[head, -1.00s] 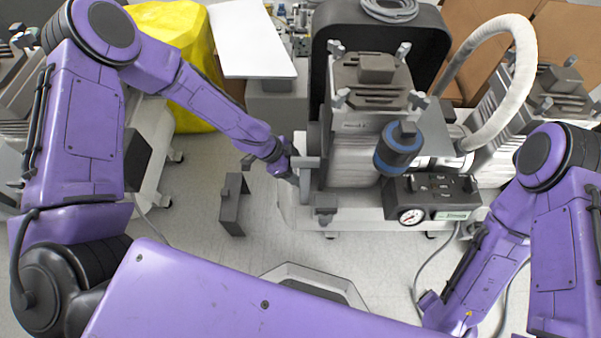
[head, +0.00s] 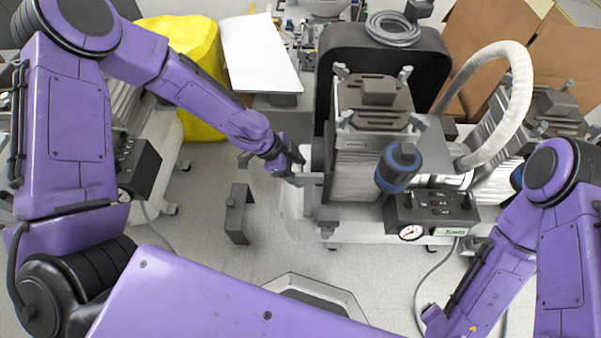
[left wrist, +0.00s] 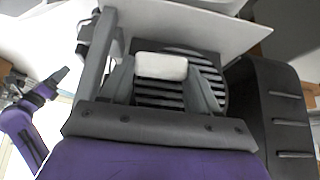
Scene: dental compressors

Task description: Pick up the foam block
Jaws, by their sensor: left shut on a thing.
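The foam block (left wrist: 161,67) is a small white rounded block in the left wrist view. It sits between the two grey fingers of my left gripper (left wrist: 162,78), which is shut on it. In the head view my left gripper (head: 298,166) is beside the left side of the middle compressor (head: 372,125). A small white patch shows by its fingers there, but most of the grip is hidden by the wrist. My right arm is at the lower right of the head view, and its gripper is out of view.
The compressor's gauge box (head: 432,213) faces me, and a blue-ringed filter (head: 398,167) stands above it. A grey bracket-like piece (head: 238,214) stands on the floor at left. A yellow bag (head: 190,60) and a white panel (head: 260,52) lie behind. Floor around the bracket is clear.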

